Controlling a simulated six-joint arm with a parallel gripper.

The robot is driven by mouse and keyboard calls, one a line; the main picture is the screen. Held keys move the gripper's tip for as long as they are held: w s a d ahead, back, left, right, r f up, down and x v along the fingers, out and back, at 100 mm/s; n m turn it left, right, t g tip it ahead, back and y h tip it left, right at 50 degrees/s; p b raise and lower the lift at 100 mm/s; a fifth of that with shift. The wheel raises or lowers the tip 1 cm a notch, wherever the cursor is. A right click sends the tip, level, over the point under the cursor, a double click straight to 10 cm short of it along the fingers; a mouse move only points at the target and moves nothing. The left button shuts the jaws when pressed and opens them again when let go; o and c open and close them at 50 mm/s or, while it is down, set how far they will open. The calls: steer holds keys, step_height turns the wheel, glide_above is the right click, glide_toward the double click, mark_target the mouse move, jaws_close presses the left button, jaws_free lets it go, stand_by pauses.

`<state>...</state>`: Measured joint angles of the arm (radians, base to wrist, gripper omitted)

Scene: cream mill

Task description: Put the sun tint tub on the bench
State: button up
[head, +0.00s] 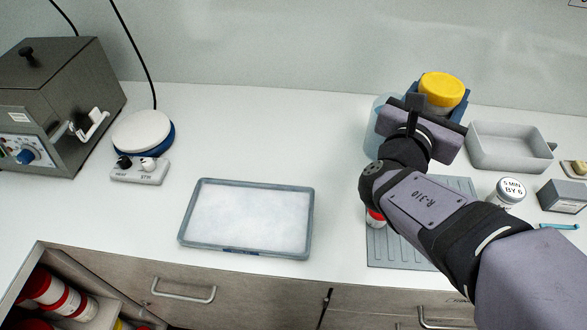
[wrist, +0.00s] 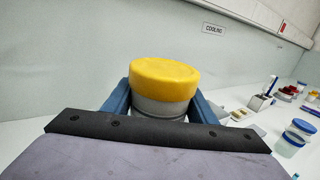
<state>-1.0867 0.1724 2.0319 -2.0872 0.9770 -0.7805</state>
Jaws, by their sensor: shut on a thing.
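A tub with a yellow lid (head: 441,87) and a pale grey body is in my gripper (head: 439,104), at the back of the bench (head: 340,115). In the wrist view the yellow-lidded tub (wrist: 165,80) stands upright between the blue fingers of my gripper (wrist: 160,105), which are shut on it from both sides. No label shows on it, so I cannot read whether it is the sun tint tub. My wrist hides its lower part, and I cannot tell whether its base touches the bench.
A translucent blue container (head: 378,125) is partly hidden beside my wrist. A grey tray (head: 508,148), a white-lidded tub (head: 507,192) and a ribbed grey mat (head: 392,250) are near my arm. A tray of white material (head: 248,217) lies mid-bench. Bare bench lies between them.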

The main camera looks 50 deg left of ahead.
steer(key=s+a+f+n+g+y+b, duration=0.1)
steer(key=s+a+n+y, duration=0.3)
steer(key=a, duration=0.9)
steer(key=s+a+m+g+y+b, duration=0.1)
steer(key=s+a, duration=0.4)
steer(key=a, duration=0.8)
steer(key=shift+n, duration=0.3)
steer(key=shift+s+a+f+p, duration=0.15)
steer(key=shift+f+p, duration=0.3)
steer(key=shift+f, duration=3.45)
steer(key=shift+s+a+f+p, duration=0.1)
steer(key=shift+f+p, duration=0.35)
steer(key=shift+f, duration=3.4)
steer(key=shift+f, duration=0.15)
steer(key=o, duration=1.2)
steer(key=shift+d, duration=0.1)
